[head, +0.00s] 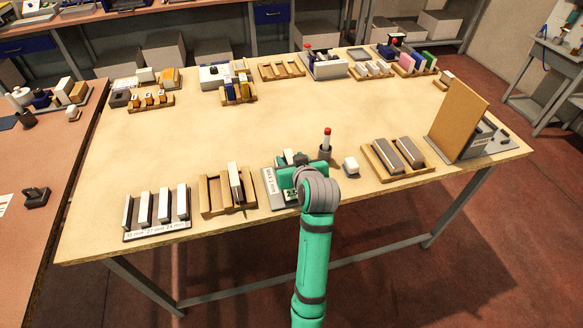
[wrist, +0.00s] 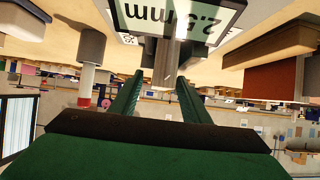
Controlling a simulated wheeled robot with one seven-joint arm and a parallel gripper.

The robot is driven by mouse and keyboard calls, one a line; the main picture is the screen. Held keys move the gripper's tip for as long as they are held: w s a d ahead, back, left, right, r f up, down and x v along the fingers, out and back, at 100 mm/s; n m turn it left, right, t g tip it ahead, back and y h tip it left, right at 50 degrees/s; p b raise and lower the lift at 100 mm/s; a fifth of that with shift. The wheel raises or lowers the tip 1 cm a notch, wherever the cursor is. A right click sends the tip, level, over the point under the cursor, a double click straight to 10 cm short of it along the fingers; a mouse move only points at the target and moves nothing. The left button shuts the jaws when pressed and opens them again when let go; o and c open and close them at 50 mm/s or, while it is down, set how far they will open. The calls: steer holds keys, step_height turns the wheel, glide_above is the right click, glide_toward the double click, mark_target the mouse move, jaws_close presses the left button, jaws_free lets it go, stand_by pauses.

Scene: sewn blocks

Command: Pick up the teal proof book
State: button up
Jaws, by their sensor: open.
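I cannot pick out a teal proof book for certain. A green upright block (head: 429,59) stands in a rack with pink ones at the back right, too small to identify. My gripper (head: 287,180) is low over a grey device with a white label (head: 270,187) at the table's front middle. In the wrist view, my gripper (wrist: 158,88) has its two green fingers apart. A grey upright part lies between or just beyond them, below a dark-framed panel (wrist: 180,18) reading "2.5mm". My arm and gripper hide much of the device in the head view.
Another rack (head: 385,175) and a tall brown board (head: 458,118) are right. The table's middle is clear.

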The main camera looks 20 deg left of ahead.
steer(key=shift+c, duration=0.3)
jaws_close()
